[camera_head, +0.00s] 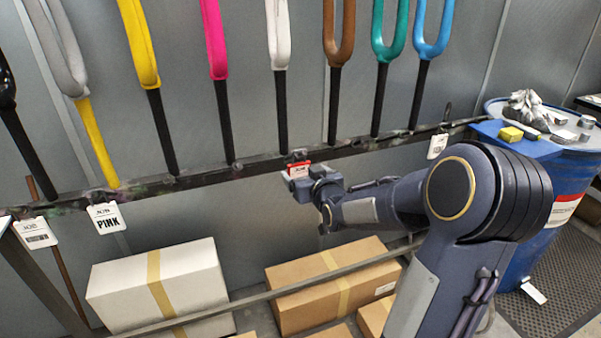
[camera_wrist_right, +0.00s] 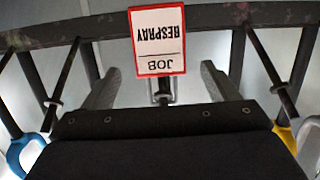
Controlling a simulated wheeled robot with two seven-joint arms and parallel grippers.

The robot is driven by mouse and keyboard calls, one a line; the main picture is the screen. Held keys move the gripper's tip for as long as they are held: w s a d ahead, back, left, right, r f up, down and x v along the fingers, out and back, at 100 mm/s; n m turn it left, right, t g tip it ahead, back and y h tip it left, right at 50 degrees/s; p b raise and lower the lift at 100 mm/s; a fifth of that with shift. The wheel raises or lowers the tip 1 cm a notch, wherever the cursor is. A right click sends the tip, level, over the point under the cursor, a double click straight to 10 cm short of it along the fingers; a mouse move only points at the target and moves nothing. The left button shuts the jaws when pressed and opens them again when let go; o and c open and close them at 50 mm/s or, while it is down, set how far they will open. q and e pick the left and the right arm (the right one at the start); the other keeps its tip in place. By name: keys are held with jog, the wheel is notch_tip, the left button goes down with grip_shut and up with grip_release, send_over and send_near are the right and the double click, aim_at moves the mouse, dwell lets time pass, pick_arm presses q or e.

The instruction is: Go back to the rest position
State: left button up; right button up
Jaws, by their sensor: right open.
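My right gripper (camera_head: 304,184) is at the rail, right below the white fork. Its fingers are apart. A red-bordered tag (camera_head: 299,168) reading "JOB RESPRAY" hangs at the rail just beyond it. In the right wrist view the tag (camera_wrist_right: 157,42) appears upside down, between and beyond the two open fingers (camera_wrist_right: 158,88), with clear space on both sides. Nothing is seen held. My left gripper is not in view.
Several coloured forks, such as the white fork (camera_head: 279,35), stand along the dark rail (camera_head: 210,172). A "PINK" tag (camera_head: 107,218) hangs at left. Boxes (camera_head: 165,285) lie below. A blue drum (camera_head: 570,185) with clutter on top stands right.

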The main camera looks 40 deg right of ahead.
jog(key=v, duration=0.3)
jog(key=shift+s+a, duration=0.1)
jog(key=shift+s, duration=0.1)
jog(key=s+a+f+n+g+y, duration=0.1)
jog(key=s+a+f+g+y, duration=0.2)
jog(key=s+a, duration=0.8)
jog(key=s+a+f+n+g+y, duration=0.1)
jog(key=s+a+g+y, duration=0.4)
jog(key=s+a, duration=0.7)
jog(key=shift+s+f+g+y, duration=0.3)
jog(key=shift+s+f+g, duration=0.3)
jog(key=shift+s+f, duration=0.25)
